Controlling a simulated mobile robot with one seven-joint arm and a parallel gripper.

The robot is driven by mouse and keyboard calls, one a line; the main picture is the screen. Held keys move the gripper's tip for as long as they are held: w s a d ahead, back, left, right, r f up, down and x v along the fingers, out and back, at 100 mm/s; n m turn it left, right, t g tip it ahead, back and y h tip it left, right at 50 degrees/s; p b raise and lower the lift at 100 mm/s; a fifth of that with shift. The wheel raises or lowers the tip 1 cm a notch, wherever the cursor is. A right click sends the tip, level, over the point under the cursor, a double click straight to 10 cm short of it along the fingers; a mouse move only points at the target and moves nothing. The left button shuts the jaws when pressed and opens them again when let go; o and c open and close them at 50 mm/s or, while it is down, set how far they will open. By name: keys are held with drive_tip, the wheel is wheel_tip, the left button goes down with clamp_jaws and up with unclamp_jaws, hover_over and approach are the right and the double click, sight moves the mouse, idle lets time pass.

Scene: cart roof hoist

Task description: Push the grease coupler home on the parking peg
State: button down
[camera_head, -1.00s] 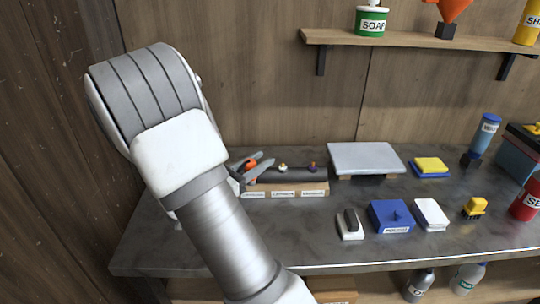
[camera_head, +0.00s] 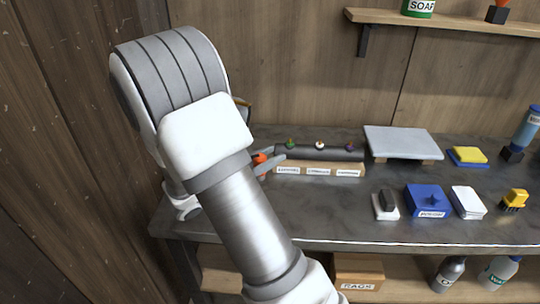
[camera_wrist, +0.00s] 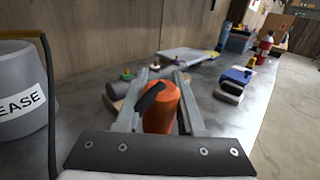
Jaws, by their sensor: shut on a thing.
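The orange grease coupler (camera_wrist: 162,110) is between the two fingers of my gripper (camera_wrist: 158,84) in the wrist view, with a black piece lying across its top. In the head view the orange of the coupler (camera_head: 260,159) shows at my gripper (camera_head: 268,163), left of a dark bar (camera_head: 330,153). Three small pegs stand on the bar: green (camera_head: 291,143), white (camera_head: 320,145) and purple (camera_head: 350,147). The coupler appears apart from them. A wooden label strip (camera_head: 318,170) runs in front; its words are too small to read surely. My arm hides the bench further left.
A grey bucket (camera_wrist: 18,88) with a label ending "EASE" stands close at left in the wrist view, a dark hose beside it. A raised grey plate (camera_head: 403,142) is right of the bar. A blue box (camera_head: 427,200) and other items lie front right.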

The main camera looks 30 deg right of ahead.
drive_tip(key=shift+r, duration=0.1)
drive_tip(key=shift+f+b, duration=1.75)
drive_tip(key=shift+f, duration=1.25)
drive_tip(key=shift+p, duration=0.6)
drive_tip(key=shift+f+b, duration=0.95)
drive_tip(key=shift+f, duration=0.45)
drive_tip(key=shift+c, duration=2.2)
unclamp_jaws()
